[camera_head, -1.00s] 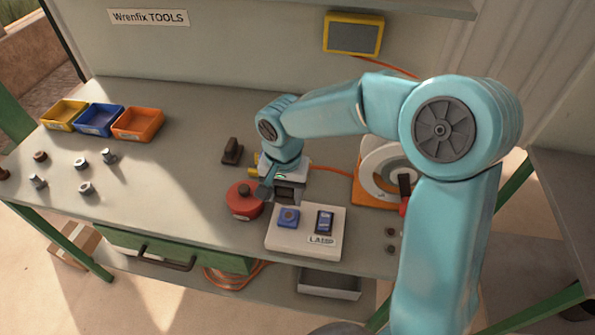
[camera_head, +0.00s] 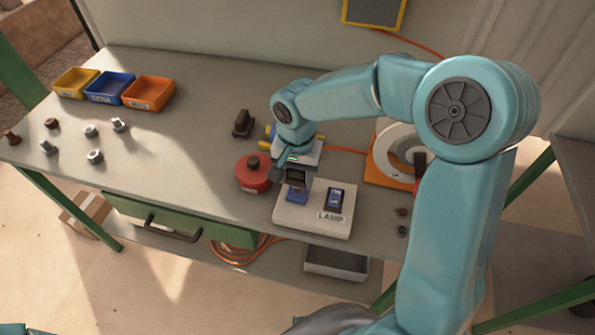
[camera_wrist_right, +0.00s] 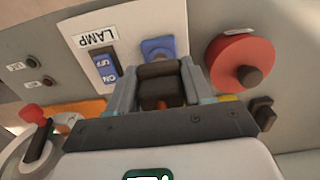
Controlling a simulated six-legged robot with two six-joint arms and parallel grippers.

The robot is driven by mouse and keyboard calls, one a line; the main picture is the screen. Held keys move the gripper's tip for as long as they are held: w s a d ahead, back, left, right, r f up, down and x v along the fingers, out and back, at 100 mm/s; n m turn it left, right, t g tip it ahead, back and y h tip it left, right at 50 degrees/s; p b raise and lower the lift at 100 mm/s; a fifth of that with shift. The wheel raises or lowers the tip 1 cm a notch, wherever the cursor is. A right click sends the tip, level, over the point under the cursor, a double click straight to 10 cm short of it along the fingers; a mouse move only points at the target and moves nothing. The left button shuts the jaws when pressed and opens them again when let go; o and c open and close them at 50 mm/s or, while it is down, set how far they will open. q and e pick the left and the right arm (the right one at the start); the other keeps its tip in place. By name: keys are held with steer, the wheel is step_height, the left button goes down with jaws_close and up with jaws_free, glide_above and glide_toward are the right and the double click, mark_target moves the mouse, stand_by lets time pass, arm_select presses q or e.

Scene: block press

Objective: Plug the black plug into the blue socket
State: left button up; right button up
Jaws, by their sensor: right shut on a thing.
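My right gripper (camera_head: 294,176) is shut on the black plug (camera_wrist_right: 160,84), which sits between its two fingers in the right wrist view. In the head view the plug (camera_head: 296,179) is a dark block right at the blue socket (camera_head: 297,197). The socket lies on the left part of a white LAMP box (camera_head: 312,222). In the right wrist view the blue socket (camera_wrist_right: 158,47) shows just beyond the plug. The plug hides part of the socket, and I cannot tell whether the two touch. My left gripper is not in view.
A blue rocker switch (camera_head: 335,200) sits beside the socket. A red round thing with a dark knob (camera_head: 253,172) stands close left of the gripper. A white ring on an orange base (camera_head: 396,152) is at the right. The table's left middle (camera_head: 180,170) is clear.

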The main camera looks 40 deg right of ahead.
mark_target(297, 177)
step_height(297, 177, down, 2)
steer(key=shift+d+b, duration=0.15)
steer(key=shift+b, duration=0.25)
steer(key=shift+b, duration=0.35)
stand_by(1.8)
steer(key=shift+f+b, duration=0.6)
steer(key=o, duration=1)
steer(key=shift+o, duration=0.2)
steer(key=shift+r, duration=0.1)
step_height(297, 177, up, 16)
steer(key=shift+r+p, duration=0.15)
steer(key=shift+p, duration=0.25)
